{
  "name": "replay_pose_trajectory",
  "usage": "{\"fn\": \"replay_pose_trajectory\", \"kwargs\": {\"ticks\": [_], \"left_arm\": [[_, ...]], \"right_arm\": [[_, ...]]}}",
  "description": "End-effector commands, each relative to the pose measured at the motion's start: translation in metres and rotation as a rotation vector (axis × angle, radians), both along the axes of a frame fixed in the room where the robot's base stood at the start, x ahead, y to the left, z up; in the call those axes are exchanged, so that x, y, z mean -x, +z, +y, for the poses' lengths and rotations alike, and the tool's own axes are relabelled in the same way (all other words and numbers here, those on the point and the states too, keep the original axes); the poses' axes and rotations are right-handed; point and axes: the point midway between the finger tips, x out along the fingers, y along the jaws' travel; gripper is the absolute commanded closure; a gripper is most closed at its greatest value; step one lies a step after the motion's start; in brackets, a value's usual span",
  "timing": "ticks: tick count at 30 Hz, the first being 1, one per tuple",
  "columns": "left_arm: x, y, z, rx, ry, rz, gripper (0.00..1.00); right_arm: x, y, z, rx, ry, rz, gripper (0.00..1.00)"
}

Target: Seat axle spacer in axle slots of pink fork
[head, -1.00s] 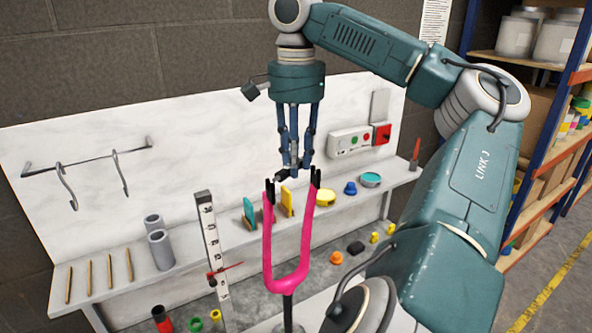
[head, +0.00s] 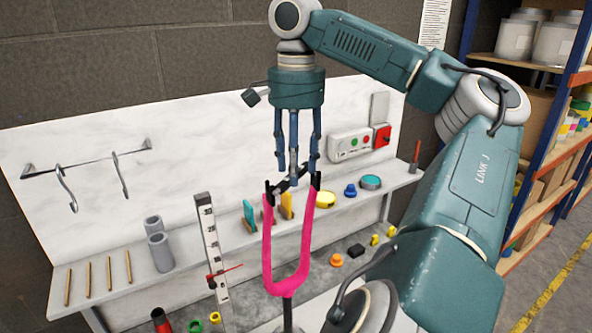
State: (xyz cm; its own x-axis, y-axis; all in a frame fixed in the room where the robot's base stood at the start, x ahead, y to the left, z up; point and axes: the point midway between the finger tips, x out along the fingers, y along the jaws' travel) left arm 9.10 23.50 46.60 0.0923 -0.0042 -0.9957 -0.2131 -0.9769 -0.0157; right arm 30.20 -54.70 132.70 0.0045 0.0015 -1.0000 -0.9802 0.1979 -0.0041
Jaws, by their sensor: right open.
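The pink fork (head: 267,250) stands upright on a dark post, its two prongs pointing up. Each prong ends in a black slotted tip, the left one (head: 269,193) and the right one (head: 316,181). My right gripper (head: 297,170) points down from above, its fingers spread open around the gap between the tips. A dark, slim bar, apparently the axle spacer (head: 284,186), lies low between the fingers near the left tip. Fingers partly cover it, so I cannot tell whether both ends sit in the slots. My left gripper is out of view.
A white scale post (head: 210,235) stands left of the fork. Shelving (head: 560,130) is at right.

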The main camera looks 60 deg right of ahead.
Motion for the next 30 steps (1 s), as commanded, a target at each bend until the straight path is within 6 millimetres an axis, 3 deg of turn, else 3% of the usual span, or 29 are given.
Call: {"fn": "replay_pose_trajectory", "kwargs": {"ticks": [9, 15, 30], "left_arm": [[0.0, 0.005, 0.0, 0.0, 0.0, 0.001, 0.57], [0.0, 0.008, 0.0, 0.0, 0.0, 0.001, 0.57], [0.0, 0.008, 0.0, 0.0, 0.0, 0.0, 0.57]], "right_arm": [[0.0, 0.069, -0.001, 0.004, -0.006, 0.002, 0.57], [0.001, 0.096, -0.001, 0.003, -0.004, 0.002, 0.57], [0.0, 0.103, 0.0, 0.001, 0.0, -0.001, 0.57]]}}
